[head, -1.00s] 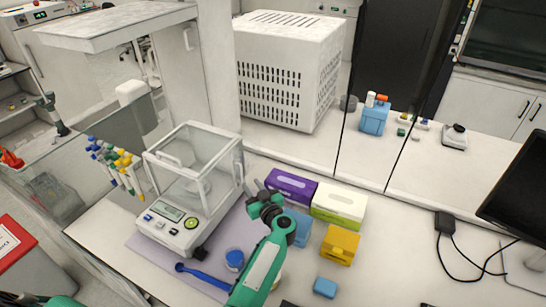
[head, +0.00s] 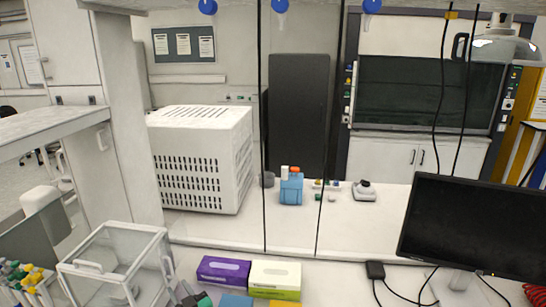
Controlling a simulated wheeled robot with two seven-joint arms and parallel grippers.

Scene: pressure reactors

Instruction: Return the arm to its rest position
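The rest of the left arm is below the picture. My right gripper is not in view.
A white-green box (head: 275,276) stands beside the purple one, with a blue box (head: 236,301) in front. A black monitor (head: 470,228) stands at the right. A vented white cabinet (head: 203,160) and a blue bottle carrier (head: 291,190) are behind the glass.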

